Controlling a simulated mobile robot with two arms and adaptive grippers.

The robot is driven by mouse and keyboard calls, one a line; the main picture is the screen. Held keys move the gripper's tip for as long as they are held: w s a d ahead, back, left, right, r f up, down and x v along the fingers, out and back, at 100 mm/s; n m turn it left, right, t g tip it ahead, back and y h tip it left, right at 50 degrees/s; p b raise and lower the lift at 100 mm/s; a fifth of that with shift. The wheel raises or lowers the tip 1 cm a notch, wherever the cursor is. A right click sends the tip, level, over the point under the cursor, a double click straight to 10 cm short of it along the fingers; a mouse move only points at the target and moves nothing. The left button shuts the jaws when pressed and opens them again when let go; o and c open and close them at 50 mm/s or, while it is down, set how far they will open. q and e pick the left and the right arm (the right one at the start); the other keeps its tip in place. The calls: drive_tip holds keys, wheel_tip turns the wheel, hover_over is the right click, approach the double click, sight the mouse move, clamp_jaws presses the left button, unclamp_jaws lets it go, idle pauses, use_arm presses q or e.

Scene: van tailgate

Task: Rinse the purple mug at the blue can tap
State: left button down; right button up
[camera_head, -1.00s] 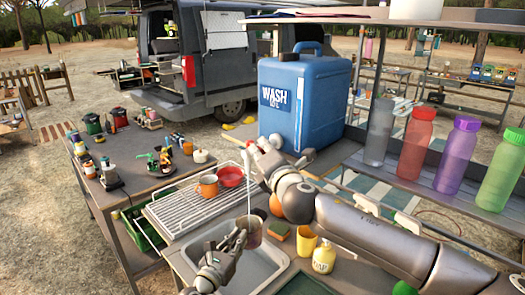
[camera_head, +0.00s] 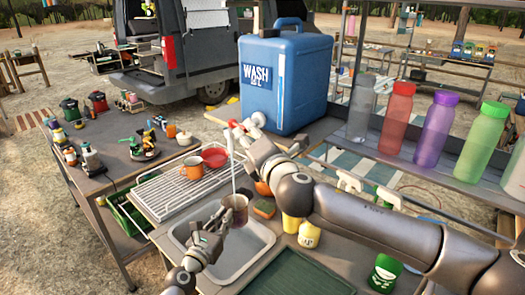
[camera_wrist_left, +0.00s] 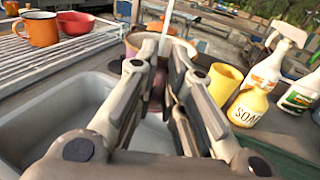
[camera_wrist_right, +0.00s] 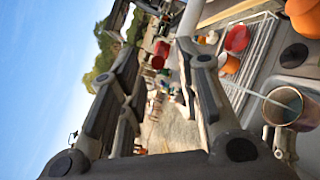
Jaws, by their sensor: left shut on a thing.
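The purple mug (camera_head: 238,212) is held upright over the sink, its rim partly hidden by the fingers in the left wrist view. My left gripper (camera_head: 220,222) is shut on it. A thin stream of water (camera_head: 233,170) falls from the tap of the blue can (camera_head: 283,85) into the mug. The right wrist view shows the stream (camera_wrist_right: 257,96) entering the open mouth of the mug (camera_wrist_right: 290,104). My right gripper (camera_head: 240,132) is beside the tap at the can's front, with its fingers apart. I cannot tell whether it touches the tap.
The grey sink (camera_head: 250,250) lies below the mug. An orange mug (camera_head: 192,167) and a red bowl (camera_head: 214,157) sit on the drying rack (camera_head: 170,195).

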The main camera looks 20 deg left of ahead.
drive_tip(key=v, duration=0.7)
drive_tip(key=shift+s+d, duration=0.2)
drive_tip(key=shift+s, duration=0.05)
drive_tip(key=shift+c, duration=0.9)
drive_tip(key=s+a+m, duration=0.1)
drive_tip(key=s+a+f+m, duration=0.1)
drive_tip(key=s+a+m, duration=0.1)
drive_tip(key=s+a+f+m, duration=0.1)
drive_tip(key=s+a, duration=0.1)
drive_tip(key=shift+s+a+t, duration=0.1)
drive_tip(key=shift+a+t, duration=0.15)
drive_tip(key=shift+t, duration=0.05)
clamp_jaws()
drive_tip(key=w+a+r+m, duration=0.1)
drive_tip(key=w+a, duration=0.3)
drive_tip(key=w, duration=0.6)
drive_tip(key=shift+w, duration=0.2)
